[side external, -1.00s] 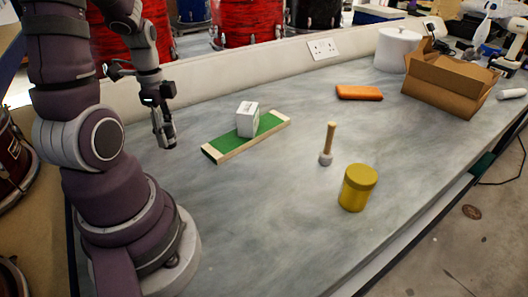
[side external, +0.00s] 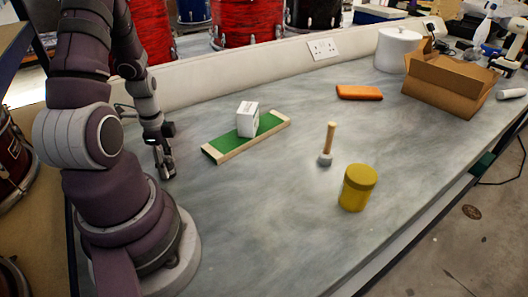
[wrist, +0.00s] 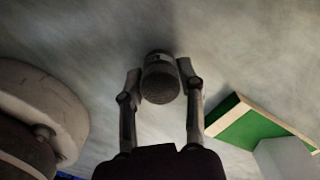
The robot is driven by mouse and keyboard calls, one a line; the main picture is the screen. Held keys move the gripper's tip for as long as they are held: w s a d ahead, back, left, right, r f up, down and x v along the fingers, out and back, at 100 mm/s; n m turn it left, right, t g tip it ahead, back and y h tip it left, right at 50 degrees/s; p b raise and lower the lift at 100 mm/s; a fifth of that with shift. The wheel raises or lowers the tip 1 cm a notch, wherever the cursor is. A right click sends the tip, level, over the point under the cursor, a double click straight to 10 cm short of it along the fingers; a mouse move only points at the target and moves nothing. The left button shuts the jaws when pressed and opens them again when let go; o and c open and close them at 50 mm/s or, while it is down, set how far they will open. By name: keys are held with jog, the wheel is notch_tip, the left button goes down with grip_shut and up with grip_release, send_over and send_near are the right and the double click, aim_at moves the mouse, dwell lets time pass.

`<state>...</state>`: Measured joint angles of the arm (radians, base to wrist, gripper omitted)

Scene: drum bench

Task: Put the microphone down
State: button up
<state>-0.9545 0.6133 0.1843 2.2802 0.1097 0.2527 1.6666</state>
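The microphone (wrist: 160,83) shows in the wrist view as a dark grey rounded mesh head with a band behind it, between the two fingers of my gripper (wrist: 160,85). The fingers press against its sides, so my gripper looks shut on it. In the side external view my gripper (side external: 164,168) points down close over the grey bench top (side external: 250,215), left of the green board. The microphone is small and dark there and hard to separate from the fingers. I cannot tell whether it touches the bench.
A green board with wooden ends (side external: 225,147) carries a white box (side external: 247,120). A mallet (side external: 329,145) stands head down near a yellow jar (side external: 358,188). An orange block (side external: 359,92) and an open cardboard box (side external: 447,86) lie farther right. The front bench is clear.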

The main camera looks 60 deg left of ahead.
aim_at(165, 158)
jog(key=o, duration=0.3)
notch_tip(165, 158, up, 12)
jog(key=w+d+r+n+t, duration=0.2)
jog(key=w+d+r+n, duration=0.1)
jog(key=d, duration=0.5)
jog(key=w+d+r+n+t, duration=0.3)
jog(key=w+d+r, duration=0.1)
jog(key=d, duration=0.5)
jog(key=shift+w+d+r+n+t, duration=0.25)
jog(key=shift+r+n+t, duration=0.05)
jog(key=shift+r+n, duration=0.15)
